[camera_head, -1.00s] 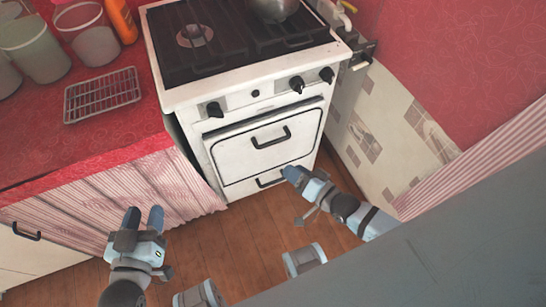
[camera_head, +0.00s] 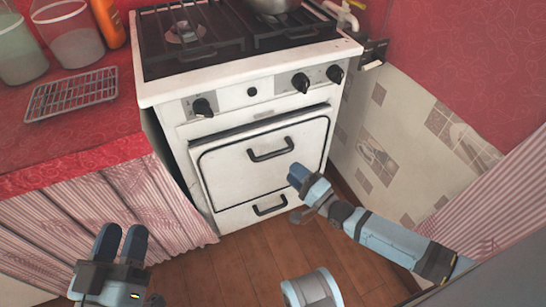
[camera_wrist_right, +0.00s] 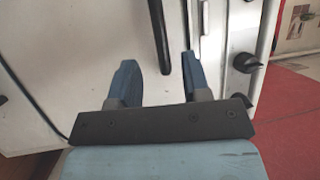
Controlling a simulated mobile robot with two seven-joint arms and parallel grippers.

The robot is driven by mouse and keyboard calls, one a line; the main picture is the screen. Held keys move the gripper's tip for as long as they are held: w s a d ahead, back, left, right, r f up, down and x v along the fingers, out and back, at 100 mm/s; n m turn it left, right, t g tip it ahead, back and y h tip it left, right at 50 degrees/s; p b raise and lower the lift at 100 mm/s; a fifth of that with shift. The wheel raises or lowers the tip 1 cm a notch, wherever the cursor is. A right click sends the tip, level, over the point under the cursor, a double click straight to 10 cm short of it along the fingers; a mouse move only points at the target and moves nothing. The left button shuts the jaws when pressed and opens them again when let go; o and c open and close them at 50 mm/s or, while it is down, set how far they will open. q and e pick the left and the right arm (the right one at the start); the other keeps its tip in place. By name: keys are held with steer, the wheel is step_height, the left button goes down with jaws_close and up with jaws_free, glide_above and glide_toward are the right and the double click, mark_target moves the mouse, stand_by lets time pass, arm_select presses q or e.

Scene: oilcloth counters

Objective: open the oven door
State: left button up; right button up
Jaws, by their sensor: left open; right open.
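The white oven door (camera_head: 235,170) is on the stove front, with a dark slit along its top edge. Its black bar handle (camera_head: 270,155) is near the top of the door. The handle also shows in the right wrist view (camera_wrist_right: 158,35), between the lines of the two fingers and mostly beyond their tips. My right gripper (camera_head: 298,174) is open and empty, just right of and below the handle in the head view. It also shows in the right wrist view (camera_wrist_right: 158,75). My left gripper (camera_head: 121,240) is open and empty, low at the left, away from the stove.
A lower drawer handle (camera_head: 270,206) is below the door. Black knobs (camera_head: 301,82) line the stove front. A pot (camera_head: 270,5) sits on the cooktop. A wire rack (camera_head: 72,94) lies on the red counter (camera_head: 80,145). The wooden floor (camera_head: 225,265) before the stove is clear.

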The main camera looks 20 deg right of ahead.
mark_target(273, 153)
steer(key=b+x, duration=0.2)
steer(key=x, duration=0.7)
arm_select(q)
step_height(273, 153, down, 3)
steer(key=shift+w+d+f+g, duration=0.15)
steer(key=shift+g, duration=0.45)
arm_select(e)
steer(key=shift+s, duration=0.1)
jaws_close()
